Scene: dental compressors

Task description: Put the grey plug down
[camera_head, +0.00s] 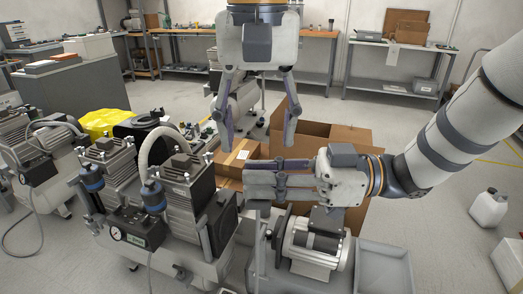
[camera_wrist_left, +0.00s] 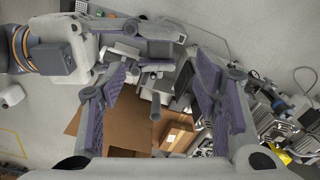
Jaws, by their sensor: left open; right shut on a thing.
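The right gripper's fingers also cross the top of the left wrist view (camera_wrist_left: 175,37).
Compressors (camera_head: 150,190) fill the left and centre foreground. A motor (camera_head: 312,245) stands below my right gripper, beside a grey tray (camera_head: 384,268). An open cardboard box (camera_head: 335,137) and a smaller closed carton (camera_head: 240,157) lie behind. A white canister (camera_head: 489,208) stands on floor at right.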

